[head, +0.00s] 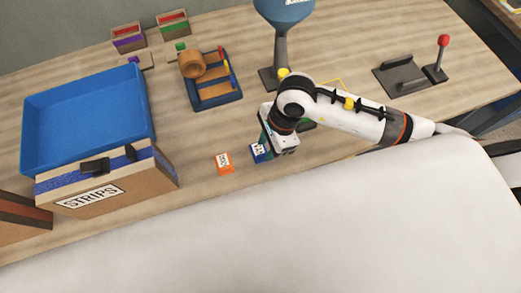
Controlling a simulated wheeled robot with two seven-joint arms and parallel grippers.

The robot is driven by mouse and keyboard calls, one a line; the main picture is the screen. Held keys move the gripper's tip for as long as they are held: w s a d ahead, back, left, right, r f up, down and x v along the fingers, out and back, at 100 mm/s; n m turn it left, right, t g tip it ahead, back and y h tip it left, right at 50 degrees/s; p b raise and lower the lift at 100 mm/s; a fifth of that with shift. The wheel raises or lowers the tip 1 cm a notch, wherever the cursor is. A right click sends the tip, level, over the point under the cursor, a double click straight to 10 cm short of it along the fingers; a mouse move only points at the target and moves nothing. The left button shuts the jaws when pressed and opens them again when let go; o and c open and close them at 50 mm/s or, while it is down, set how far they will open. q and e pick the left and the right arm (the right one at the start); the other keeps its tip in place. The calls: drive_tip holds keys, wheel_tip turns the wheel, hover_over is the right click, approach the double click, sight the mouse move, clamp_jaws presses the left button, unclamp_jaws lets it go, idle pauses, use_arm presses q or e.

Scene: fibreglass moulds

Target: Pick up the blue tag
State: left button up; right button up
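The blue tag (257,153) lies on the wooden table near its front edge, with a white label and dark marks on its face. An orange tag (224,162) with a white label lies to its left, apart from it. My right gripper (283,147) comes in from the right and points down at the table, just right of the blue tag. The arm and wrist cover the fingertips, so I cannot tell whether they are open or touch the tag. My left gripper is not in view.
A blue tray (88,118) and a cardboard box marked STRIPS (110,190) stand at the left. A blue rack with a tan roll (193,65) sits behind. A blue-topped stand (281,45) rises behind my wrist. A black fixture with a red knob (443,41) stands right.

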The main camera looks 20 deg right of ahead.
sight(263, 155)
drive_tip(key=p+x, duration=0.1)
drive_tip(key=x, duration=0.3)
drive_tip(key=shift+d+f, duration=0.1)
drive_tip(key=shift+f, duration=0.05)
drive_tip(key=shift+c, duration=0.4)
clamp_jaws()
